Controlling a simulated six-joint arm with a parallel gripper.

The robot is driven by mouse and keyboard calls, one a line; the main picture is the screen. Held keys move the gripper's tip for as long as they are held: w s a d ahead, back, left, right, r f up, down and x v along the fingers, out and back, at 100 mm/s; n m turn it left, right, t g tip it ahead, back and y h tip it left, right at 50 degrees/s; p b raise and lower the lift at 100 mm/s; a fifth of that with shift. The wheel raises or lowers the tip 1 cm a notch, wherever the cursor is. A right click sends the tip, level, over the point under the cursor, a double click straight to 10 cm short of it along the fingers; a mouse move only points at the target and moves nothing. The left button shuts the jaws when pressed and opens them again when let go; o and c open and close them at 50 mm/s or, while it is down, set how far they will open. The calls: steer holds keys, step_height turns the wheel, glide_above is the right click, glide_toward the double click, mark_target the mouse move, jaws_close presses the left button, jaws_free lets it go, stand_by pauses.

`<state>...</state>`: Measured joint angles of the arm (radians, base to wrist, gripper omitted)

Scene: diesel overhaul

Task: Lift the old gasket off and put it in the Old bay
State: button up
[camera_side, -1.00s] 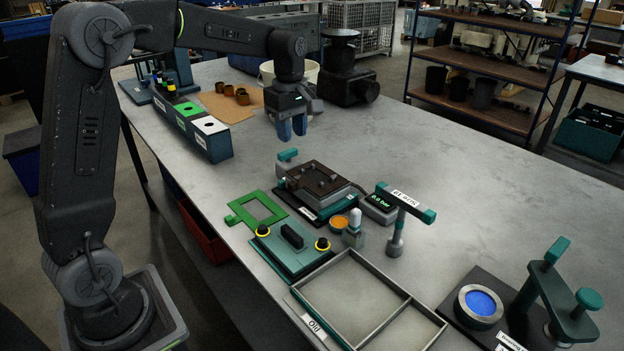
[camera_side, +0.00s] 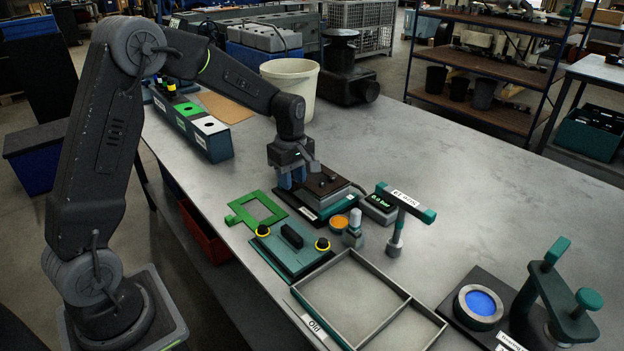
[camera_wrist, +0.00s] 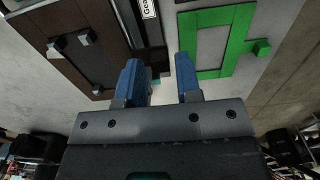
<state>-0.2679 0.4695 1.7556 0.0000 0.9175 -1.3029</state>
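A dark brown flat piece (camera_side: 336,187), apparently the old gasket, lies on top of the fixture (camera_side: 345,204). It also shows at the upper left of the wrist view (camera_wrist: 38,64), around a darker plate with small grey blocks. My gripper (camera_side: 290,184) is low at the fixture's left rear side and hides part of it. In the wrist view its blue fingers (camera_wrist: 158,72) are apart with nothing between them; I cannot tell whether they touch the fixture. The divided tray (camera_side: 388,283), with a label reading about "Old" at its front left, stands on the near table.
A green frame (camera_side: 258,210) lies flat left of the fixture. A teal plate with a black handle (camera_side: 291,236) is in front of it.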

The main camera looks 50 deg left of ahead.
steer(key=shift+f, duration=0.5)
jaws_close()
steer(key=shift+r, duration=0.1)
